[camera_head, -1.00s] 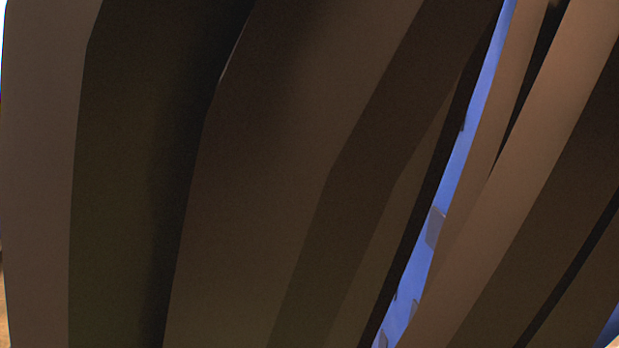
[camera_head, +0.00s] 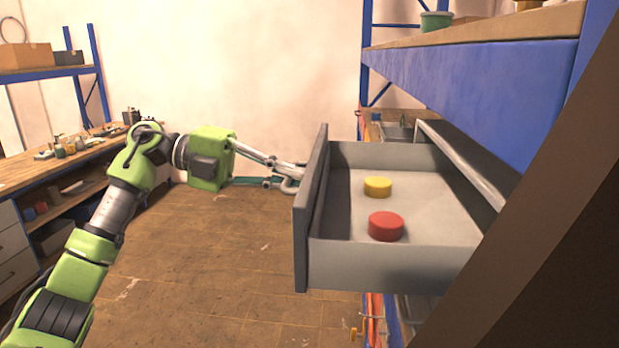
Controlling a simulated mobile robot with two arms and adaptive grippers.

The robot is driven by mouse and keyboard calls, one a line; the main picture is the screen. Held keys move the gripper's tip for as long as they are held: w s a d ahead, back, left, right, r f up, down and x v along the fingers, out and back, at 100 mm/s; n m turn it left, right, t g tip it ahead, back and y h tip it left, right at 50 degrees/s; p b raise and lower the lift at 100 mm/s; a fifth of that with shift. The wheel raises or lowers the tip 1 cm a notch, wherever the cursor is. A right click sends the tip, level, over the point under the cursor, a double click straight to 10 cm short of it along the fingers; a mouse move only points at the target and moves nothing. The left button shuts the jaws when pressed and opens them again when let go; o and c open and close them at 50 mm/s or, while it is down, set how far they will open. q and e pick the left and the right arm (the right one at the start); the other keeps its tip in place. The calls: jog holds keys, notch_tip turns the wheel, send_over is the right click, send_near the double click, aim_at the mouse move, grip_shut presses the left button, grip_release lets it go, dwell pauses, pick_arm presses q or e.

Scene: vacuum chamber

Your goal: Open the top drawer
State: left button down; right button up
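The drawer (camera_head: 390,266) is pulled out from under the blue shelf unit on the right. Its dark grey front panel (camera_head: 312,215) faces left. Inside lie a yellow round piece (camera_head: 377,186) and a red round piece (camera_head: 386,226), apart from each other. My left gripper (camera_head: 290,178) reaches in from the left to the outer side of the front panel. Its fingertips are partly hidden by the panel, and I cannot tell whether they are closed on a handle. My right gripper is not in view.
The blue shelf unit (camera_head: 470,92) overhangs the drawer on the right. A large brown slanted surface fills the lower right corner. A workbench (camera_head: 35,172) with small items stands along the left. The floor (camera_head: 215,265) between is clear.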

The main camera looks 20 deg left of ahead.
pick_arm(q)
jog(key=shift+a+f, duration=0.1)
dwell(0.3)
jog(key=c, duration=2.2)
grip_release()
jog(key=v, duration=1.2)
jog(key=shift+s+a, duration=0.1)
